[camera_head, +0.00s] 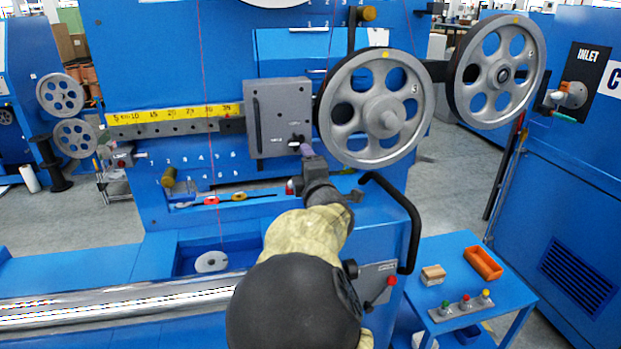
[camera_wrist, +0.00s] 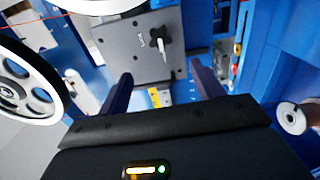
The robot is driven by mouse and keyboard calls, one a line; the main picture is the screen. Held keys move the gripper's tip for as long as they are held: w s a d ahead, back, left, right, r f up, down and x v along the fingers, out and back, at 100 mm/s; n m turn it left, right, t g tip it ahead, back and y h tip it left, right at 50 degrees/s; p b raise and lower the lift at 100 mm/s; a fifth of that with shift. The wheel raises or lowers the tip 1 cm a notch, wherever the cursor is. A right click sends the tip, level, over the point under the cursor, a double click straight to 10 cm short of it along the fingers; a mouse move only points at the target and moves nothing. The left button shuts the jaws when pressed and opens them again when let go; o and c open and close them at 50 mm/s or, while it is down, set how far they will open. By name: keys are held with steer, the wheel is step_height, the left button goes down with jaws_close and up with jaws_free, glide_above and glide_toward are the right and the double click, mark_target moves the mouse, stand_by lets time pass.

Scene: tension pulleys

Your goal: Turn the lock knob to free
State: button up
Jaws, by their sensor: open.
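The lock knob (camera_head: 297,139) is a small black knob with a pale lever, low on the front of a grey carriage box (camera_head: 278,105). In the wrist view the knob (camera_wrist: 159,42) shows on the grey plate (camera_wrist: 125,50), beyond my fingertips and between their lines. My gripper (camera_head: 306,151) is just below and right of the knob in the head view. In the wrist view my gripper (camera_wrist: 160,84) has its two dark purple fingers wide apart with nothing between them. The fingers appear apart from the knob. Small lettering on the box is too blurred to read.
A large spoked pulley (camera_head: 388,118) stands right beside the box, with another pulley (camera_head: 500,72) farther right. A yellow scale (camera_head: 160,114) runs along the rail at left. A black bent handle (camera_head: 412,220) and a blue side table (camera_head: 455,260) are at lower right.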

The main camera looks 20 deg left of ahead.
steer(key=v, duration=0.4)
steer(key=shift+s, duration=0.1)
steer(key=d+f+m+g+h, duration=0.1)
steer(key=d+f+m+h, duration=0.2)
steer(key=d+f+m, duration=0.35)
steer(key=d+f+m+g+h, duration=0.2)
steer(key=d+f+m, duration=0.15)
steer(key=d, duration=0.65)
steer(key=d+f+m+g+h, duration=0.1)
steer(key=d+f+m+h, duration=0.3)
steer(key=d, duration=0.4)
steer(key=s+d+f+m+g, duration=0.4)
steer(key=s+d+m, duration=0.15)
steer(key=s, duration=0.55)
steer(key=s+d+f+m+g, duration=0.4)
steer(key=s+d+m, duration=0.15)
steer(key=s, duration=0.65)
step_height(320, 180, up, 23)
steer(key=p, duration=2.3)
steer(key=shift+s+d+g+h, duration=0.15)
steer(key=shift+d+g+h, duration=0.15)
steer(key=shift+d, duration=0.15)
